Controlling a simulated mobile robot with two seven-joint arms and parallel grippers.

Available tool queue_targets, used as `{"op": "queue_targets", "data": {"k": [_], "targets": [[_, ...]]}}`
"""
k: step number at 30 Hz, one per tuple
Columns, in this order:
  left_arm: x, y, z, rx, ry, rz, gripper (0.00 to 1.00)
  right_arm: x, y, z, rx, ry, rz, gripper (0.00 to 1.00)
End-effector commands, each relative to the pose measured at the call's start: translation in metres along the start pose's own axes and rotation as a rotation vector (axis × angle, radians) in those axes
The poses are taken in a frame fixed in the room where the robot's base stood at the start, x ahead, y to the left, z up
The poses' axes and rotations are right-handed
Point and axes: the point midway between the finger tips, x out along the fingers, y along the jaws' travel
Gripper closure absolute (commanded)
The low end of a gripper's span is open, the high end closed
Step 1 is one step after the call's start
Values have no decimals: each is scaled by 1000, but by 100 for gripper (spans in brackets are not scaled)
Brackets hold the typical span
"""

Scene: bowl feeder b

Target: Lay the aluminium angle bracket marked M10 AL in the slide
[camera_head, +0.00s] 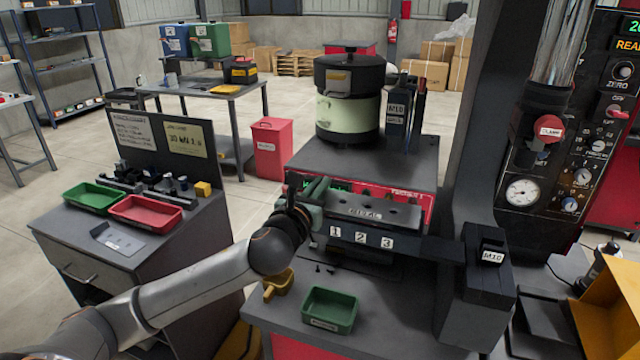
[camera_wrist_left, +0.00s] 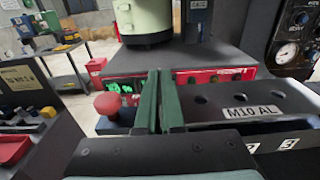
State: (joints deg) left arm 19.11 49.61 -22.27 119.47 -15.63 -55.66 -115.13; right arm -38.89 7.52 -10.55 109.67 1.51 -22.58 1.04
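The grey bracket (camera_head: 385,212), with holes in its top and a label that reads M10 AL, lies lengthwise at the slide (camera_head: 422,246) behind the number plates 1, 2, 3. It also shows in the left wrist view (camera_wrist_left: 222,99). I cannot tell whether it is fully seated. My left gripper (camera_head: 317,192) is at the bracket's left end. In the left wrist view, its green fingers (camera_wrist_left: 160,75) are together, with nothing visible between them. Their contact with the bracket is unclear. My right gripper is not in view.
A bowl feeder (camera_head: 348,112) stands behind the slide. A red knob (camera_wrist_left: 108,105) is close left of the fingers. A green tray (camera_head: 330,310) and a yellow scoop (camera_head: 279,285) are in front. A block marked M10 (camera_head: 490,262) stands at the right.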

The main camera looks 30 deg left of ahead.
Motion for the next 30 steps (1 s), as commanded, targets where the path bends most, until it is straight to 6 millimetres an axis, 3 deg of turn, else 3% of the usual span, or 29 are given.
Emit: {"op": "queue_targets", "data": {"k": [24, 25, 30], "targets": [[1, 0, -20, -1, -2, 0, 100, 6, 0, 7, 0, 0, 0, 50], [1, 0, -19, -1, -2, 0, 92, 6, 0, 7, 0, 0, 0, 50], [1, 0, -19, -1, -2, 0, 73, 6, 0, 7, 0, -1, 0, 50]]}}
